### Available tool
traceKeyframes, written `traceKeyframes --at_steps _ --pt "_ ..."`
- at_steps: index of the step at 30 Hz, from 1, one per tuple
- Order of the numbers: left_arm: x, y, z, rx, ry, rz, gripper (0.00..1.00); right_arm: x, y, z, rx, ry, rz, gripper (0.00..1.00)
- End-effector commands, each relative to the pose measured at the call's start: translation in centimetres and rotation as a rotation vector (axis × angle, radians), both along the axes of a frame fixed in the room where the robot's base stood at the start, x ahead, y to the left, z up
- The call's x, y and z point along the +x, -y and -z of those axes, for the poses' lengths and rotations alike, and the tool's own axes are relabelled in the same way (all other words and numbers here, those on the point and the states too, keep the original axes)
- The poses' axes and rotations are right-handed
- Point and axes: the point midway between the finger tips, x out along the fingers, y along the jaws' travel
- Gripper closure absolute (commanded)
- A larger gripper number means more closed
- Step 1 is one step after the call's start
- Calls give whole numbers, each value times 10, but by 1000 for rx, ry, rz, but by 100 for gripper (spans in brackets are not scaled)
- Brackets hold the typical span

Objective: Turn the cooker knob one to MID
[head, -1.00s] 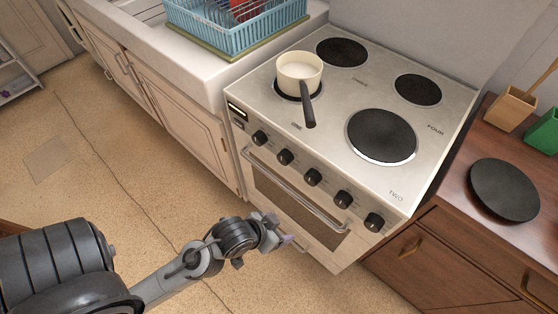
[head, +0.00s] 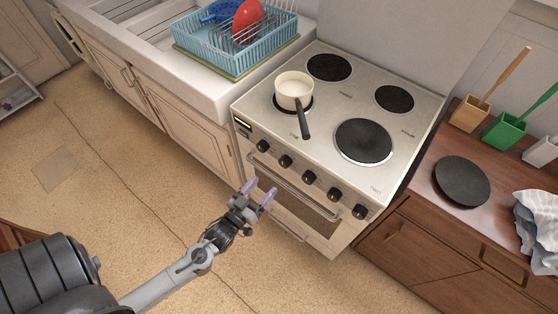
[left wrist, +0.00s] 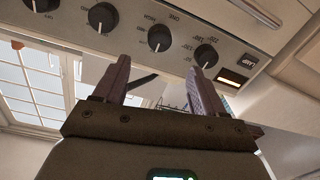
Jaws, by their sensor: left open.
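The stove (head: 330,100) has a row of black knobs along its front panel. The knob nearest the display (head: 263,146) also shows in the left wrist view (left wrist: 206,55), with several marks around it. The second knob (head: 285,161) shows in the left wrist view (left wrist: 160,38), roughly between my fingertips' directions, its pointer line visible. My right gripper is not in view.
A cream saucepan (head: 294,90) stands on the front left burner, its dark handle pointing toward the panel. The oven handle bar (head: 290,187) runs below the knobs. A blue dish rack (head: 236,45) is left, a wooden counter with a black round plate (head: 462,182) right. Floor in front is clear.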

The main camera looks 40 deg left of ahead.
Motion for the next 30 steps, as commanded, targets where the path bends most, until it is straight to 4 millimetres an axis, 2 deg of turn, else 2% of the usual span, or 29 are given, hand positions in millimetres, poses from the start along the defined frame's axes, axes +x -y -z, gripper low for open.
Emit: traceKeyframes --at_steps 5,15,21,30 --pt "15 -1 -1 0 2 1 29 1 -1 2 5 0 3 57" --pt "69 -6 -1 -1 3 1 29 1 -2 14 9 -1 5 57" --pt "93 -9 -1 -1 1 1 29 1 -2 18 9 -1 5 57" --pt "106 -10 -2 -1 -1 1 29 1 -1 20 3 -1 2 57"
